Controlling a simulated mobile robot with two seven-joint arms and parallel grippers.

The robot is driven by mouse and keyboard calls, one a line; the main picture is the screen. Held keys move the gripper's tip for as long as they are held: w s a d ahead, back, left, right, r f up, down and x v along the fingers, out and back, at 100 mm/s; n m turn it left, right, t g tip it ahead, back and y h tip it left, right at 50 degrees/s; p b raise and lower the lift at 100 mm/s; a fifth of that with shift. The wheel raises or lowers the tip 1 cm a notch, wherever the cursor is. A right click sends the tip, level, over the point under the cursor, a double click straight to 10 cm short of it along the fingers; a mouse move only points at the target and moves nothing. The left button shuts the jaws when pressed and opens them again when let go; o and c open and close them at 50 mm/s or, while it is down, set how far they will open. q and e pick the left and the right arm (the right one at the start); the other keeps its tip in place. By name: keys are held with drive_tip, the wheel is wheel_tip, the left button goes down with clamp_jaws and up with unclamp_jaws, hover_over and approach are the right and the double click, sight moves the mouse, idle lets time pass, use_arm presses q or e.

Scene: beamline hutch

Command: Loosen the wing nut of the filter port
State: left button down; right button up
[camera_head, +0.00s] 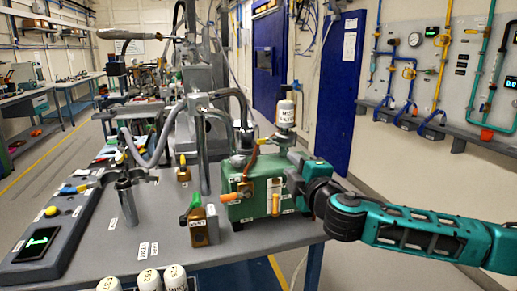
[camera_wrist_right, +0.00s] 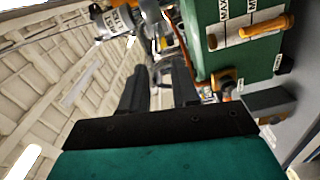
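The white mist filter (camera_head: 286,112) stands upright on a port above the green pump (camera_head: 240,209) in the head view. It appears at the upper left of the right wrist view (camera_wrist_right: 117,21). I cannot clearly make out the wing nut; small metal parts cluster near the filter's base. My right gripper (camera_head: 291,173) is at the right side of the pump, below the filter. In the right wrist view its two dark fingers (camera_wrist_right: 160,78) are apart with nothing held between them. The pump (camera_wrist_right: 222,58) is close beside the fingers. My left gripper is not in view.
The pump stands on a grey bench (camera_head: 150,232). A brown block with a green-handled valve (camera_head: 198,225) is left of it. Grey hoses (camera_head: 150,155) run behind. Some bench surface in front is clear.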

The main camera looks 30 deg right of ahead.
sight(271, 143)
drive_tip(key=p+x, duration=0.1)
drive_tip(key=x, duration=1.2)
drive_tip(key=shift+d, duration=0.15)
drive_tip(key=shift+c, duration=0.2)
drive_tip(key=shift+s, duration=0.1)
clamp_jaws()
